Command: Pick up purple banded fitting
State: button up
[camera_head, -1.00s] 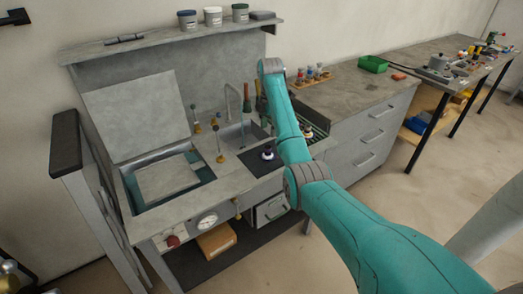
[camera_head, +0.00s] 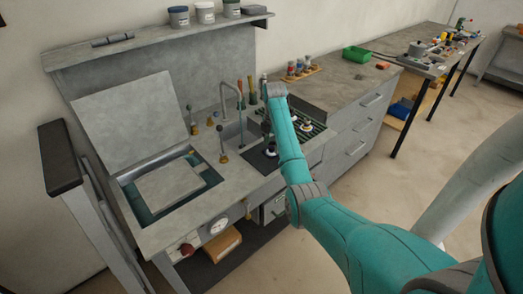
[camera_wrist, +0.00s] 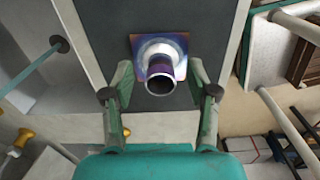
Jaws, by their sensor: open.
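The purple banded fitting (camera_wrist: 161,66) is a short pale tube with a purple band and a dark open end facing the wrist camera. It stands on a square multicoloured base on a dark mat (camera_wrist: 100,28). My gripper (camera_wrist: 160,80) is open, with one finger to the left and one to the right of the fitting. A gap shows on each side in this view; their difference in height is hard to judge. In the head view the fitting (camera_head: 271,150) shows small on the dark mat, below the end of my arm.
Upright brass-based rods (camera_head: 222,145) stand nearby. A slotted dark rack (camera_head: 312,120) is on the right. Several bottles (camera_head: 300,68) stand on a wooden holder behind.

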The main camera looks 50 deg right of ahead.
jog(key=shift+f, duration=0.35)
grip_shut()
jog(key=shift+r, duration=0.1)
